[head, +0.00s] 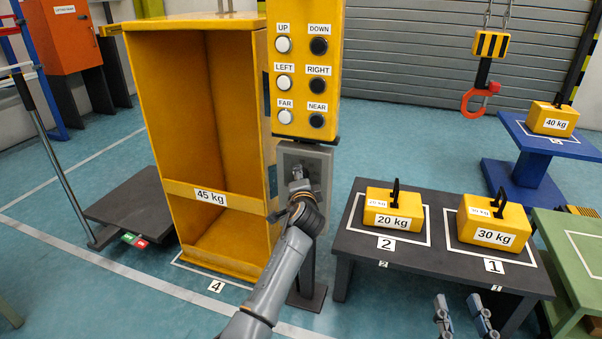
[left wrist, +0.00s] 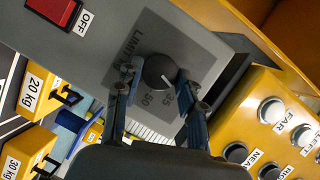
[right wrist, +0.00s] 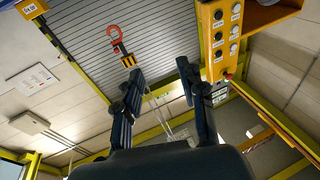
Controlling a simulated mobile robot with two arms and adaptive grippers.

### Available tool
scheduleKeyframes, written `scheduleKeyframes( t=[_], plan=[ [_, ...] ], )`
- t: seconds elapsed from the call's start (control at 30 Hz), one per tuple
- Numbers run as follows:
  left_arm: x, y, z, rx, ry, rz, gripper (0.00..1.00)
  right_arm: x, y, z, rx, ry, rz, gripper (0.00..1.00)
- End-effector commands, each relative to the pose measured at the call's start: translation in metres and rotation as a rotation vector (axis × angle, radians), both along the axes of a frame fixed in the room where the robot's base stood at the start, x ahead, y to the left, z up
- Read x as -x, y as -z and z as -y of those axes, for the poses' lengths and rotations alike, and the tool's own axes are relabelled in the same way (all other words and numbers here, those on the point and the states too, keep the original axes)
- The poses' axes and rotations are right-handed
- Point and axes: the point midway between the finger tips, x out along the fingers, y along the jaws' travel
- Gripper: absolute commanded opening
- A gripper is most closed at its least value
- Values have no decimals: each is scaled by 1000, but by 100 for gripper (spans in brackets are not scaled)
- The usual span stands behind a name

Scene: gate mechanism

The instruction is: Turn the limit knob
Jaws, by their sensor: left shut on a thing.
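The limit knob (left wrist: 157,70) is a round black dial with a white pointer line, on a grey panel with a partly hidden LIMIT label. Its pointer aims to the lower right in the left wrist view, toward partly hidden scale numbers. My left gripper (left wrist: 152,84) has one finger on each side of the knob and is shut on it. In the head view the left gripper (head: 299,187) is in front of the grey panel box (head: 322,158) and hides the knob. My right gripper (head: 462,312) is open and empty, low in front of the dark table; the right wrist view shows its fingers (right wrist: 160,88) apart.
A yellow button panel (head: 302,60) is right above the grey box. A red switch (left wrist: 54,10) marked OFF is on the same grey panel. A yellow 45 kg frame (head: 170,120) stands to the left. A dark table (head: 420,262) with 20 kg and 30 kg weights stands to the right.

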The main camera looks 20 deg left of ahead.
Motion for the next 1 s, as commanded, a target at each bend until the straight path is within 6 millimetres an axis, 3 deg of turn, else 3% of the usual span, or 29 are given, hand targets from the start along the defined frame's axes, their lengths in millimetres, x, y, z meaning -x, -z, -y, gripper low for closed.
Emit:
scheduleKeyframes(
  t=[0.23, 0.5, 0.7, 1.0],
  plan=[
    [0, -4, -1, 119, -2, -8, 8, 15, 79, 16, 115, 29, -457, 40],
    [0, -3, -2, 224, -1, -11, 8, 65, 142, 39, 210, 55, -865, 40],
    [0, -2, -2, 271, -1, -12, 8, 100, 165, 51, 252, 68, -1063, 40],
    [0, -1, -2, 301, 0, -12, 8, 124, 177, 59, 276, 75, -1183, 40]
  ],
)
